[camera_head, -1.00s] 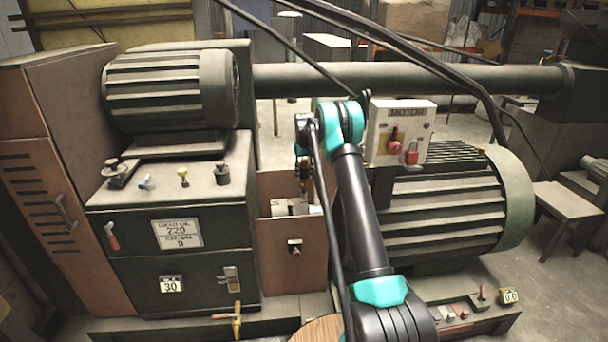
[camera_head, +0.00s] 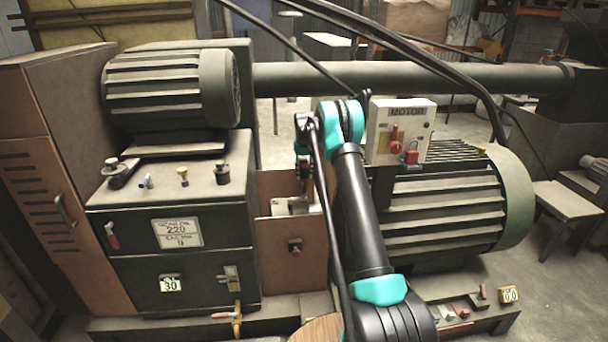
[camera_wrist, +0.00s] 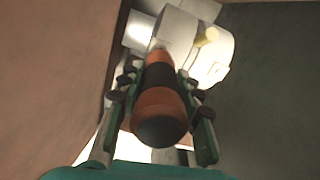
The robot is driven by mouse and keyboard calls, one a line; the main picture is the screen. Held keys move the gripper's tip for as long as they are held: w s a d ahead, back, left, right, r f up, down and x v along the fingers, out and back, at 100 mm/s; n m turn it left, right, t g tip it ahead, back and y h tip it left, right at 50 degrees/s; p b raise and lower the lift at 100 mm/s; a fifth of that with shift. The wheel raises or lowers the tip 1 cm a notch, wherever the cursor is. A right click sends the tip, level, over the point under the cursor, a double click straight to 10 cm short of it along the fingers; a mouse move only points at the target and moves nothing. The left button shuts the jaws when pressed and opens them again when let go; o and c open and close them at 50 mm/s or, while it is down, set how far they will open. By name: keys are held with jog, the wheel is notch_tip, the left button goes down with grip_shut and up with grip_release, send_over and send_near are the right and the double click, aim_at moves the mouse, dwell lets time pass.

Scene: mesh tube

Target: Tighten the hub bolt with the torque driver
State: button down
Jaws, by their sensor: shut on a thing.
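My gripper (camera_wrist: 160,110) is shut on the torque driver (camera_wrist: 160,88), which has an orange and black handle. In the wrist view the driver points away from me, its far end at a pale metal hub (camera_wrist: 212,58). A small brass-coloured bolt-like part (camera_wrist: 207,36) sits on the hub, to the right of the driver's tip. I cannot tell whether the tip touches anything. In the head view my gripper (camera_head: 305,180) hangs in the gap between the two machines, above the pale hub (camera_head: 290,206). The driver is mostly hidden there by my arm.
A brown panel (camera_head: 290,255) with a small switch stands below the hub. The dark green cabinet (camera_head: 180,225) is close on the left. The large ribbed motor (camera_head: 445,210) and the motor box (camera_head: 400,130) with a red padlock stand on the right. A pipe (camera_head: 410,80) runs behind.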

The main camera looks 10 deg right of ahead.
aim_at(304, 161)
jog(key=shift+f, duration=0.8)
dwell(1.6)
dwell(0.6)
jog(key=shift+r, duration=3)
jog(key=shift+s, duration=0.1)
